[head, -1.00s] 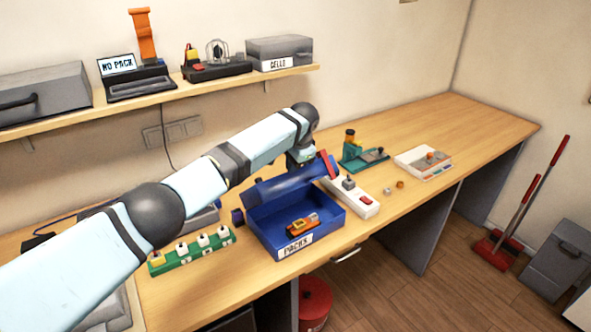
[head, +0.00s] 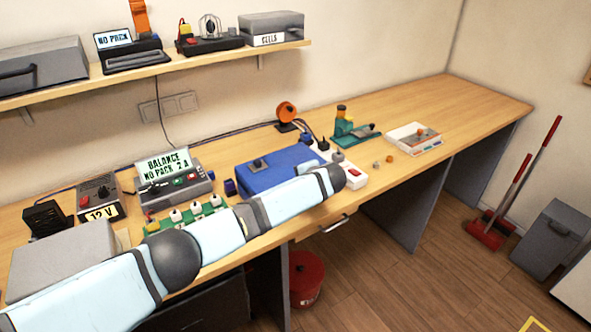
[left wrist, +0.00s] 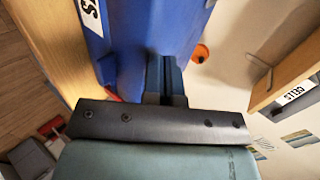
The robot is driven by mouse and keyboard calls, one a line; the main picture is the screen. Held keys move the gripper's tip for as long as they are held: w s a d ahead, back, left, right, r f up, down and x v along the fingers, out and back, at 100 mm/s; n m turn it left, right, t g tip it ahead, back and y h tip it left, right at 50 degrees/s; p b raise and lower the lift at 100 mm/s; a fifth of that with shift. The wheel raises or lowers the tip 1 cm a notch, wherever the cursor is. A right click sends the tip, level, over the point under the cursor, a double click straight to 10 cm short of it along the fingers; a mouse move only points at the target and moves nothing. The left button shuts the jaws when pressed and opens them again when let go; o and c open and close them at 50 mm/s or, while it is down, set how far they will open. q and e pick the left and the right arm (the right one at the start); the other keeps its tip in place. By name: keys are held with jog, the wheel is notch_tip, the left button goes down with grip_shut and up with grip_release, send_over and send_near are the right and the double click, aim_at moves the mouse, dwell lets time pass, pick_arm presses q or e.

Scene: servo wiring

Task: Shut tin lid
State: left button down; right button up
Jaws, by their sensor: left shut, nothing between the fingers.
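The blue tin (head: 250,182) sits on the workbench with its lid (head: 275,166) down over it, and a dark knob shows on top. My left forearm and wrist cover the tin's front and right side in the head view. In the left wrist view the tin's blue surface (left wrist: 115,35) fills the upper middle, with part of its white label at the upper left. My left gripper (left wrist: 165,65) is shut and empty, close against the tin; I cannot tell whether it touches. My right gripper is in neither view.
A green board (head: 190,215) with white blocks lies left of the tin, beside a grey balance unit (head: 178,185). A white power strip (head: 352,176) stands at its right. The bench's far right end is clear.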

pick_arm(q)
jog(key=shift+s+d+f+b, duration=0.15)
jog(key=shift+s+f+b, duration=0.1)
jog(key=shift+f, duration=0.35)
jog(key=shift+s+d+f+b, duration=0.1)
jog(key=shift+s+d+f, duration=0.1)
jog(key=shift+f, duration=0.4)
